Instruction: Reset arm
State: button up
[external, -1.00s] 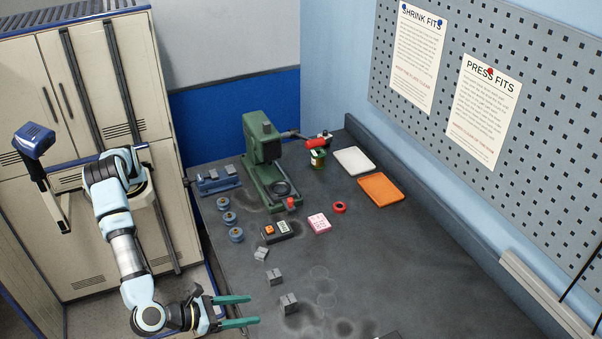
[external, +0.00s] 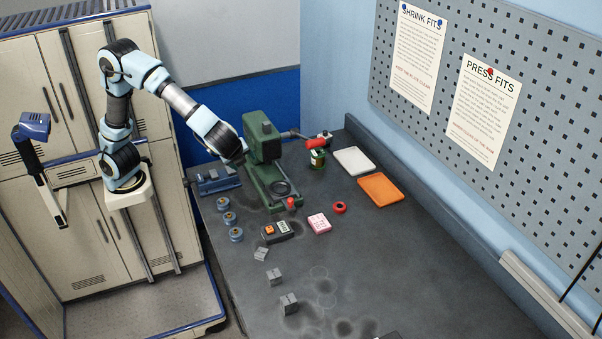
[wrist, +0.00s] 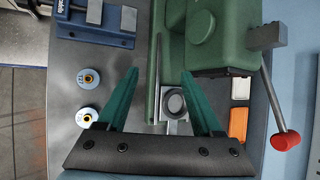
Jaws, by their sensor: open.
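My gripper (wrist: 160,74) shows in the wrist view with its two green fingers spread wide and nothing between them. In the external view my arm is raised and bent over, its wrist just left of the green press (external: 262,140); the fingers are hard to make out there. In the wrist view the press (wrist: 200,30) lies beyond and to the right of the fingers. Its round grey seat (wrist: 174,102) shows between them.
A blue fixture (external: 218,180) and several blue round parts (external: 236,235) stand along the bench's left side. A red-knobbed lever (external: 315,143) juts right from the press. A white tray (external: 354,160) and an orange tray (external: 380,190) lie farther right. The front right bench is mostly clear.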

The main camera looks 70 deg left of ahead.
jog(key=a+f+n+h, duration=0.2)
jog(key=a+n, duration=0.3)
jog(key=a, duration=0.1)
jog(key=s+a+f+n+g+h+p, duration=0.1)
jog(key=a+f+n+h, duration=0.1)
jog(key=a+n, duration=0.3)
jog(key=a+f+n+h, duration=0.1)
jog(key=a+f+n, duration=0.2)
jog(key=a, duration=0.6)
jog(key=shift+s+a+f+n+g+h, duration=0.1)
jog(key=shift+a+f+n+g+h, duration=0.1)
jog(key=shift+n, duration=0.45)
jog(key=shift+s+a+f+n+g+h, duration=0.1)
jog(key=shift+f+n+g+h, duration=0.1)
jog(key=shift+n, duration=0.45)
jog(key=shift+g+h, duration=0.4)
jog(key=s+f, duration=0.1)
jog(key=s+f+p, duration=0.1)
jog(key=s, duration=0.1)
jog(key=s+f, duration=0.1)
jog(key=s, duration=0.1)
jog(key=shift+s+a+p, duration=0.1)
jog(key=shift+s+p, duration=0.15)
jog(key=shift+p, duration=0.05)
jog(key=shift+s+f, duration=0.3)
jog(key=shift+s, duration=0.1)
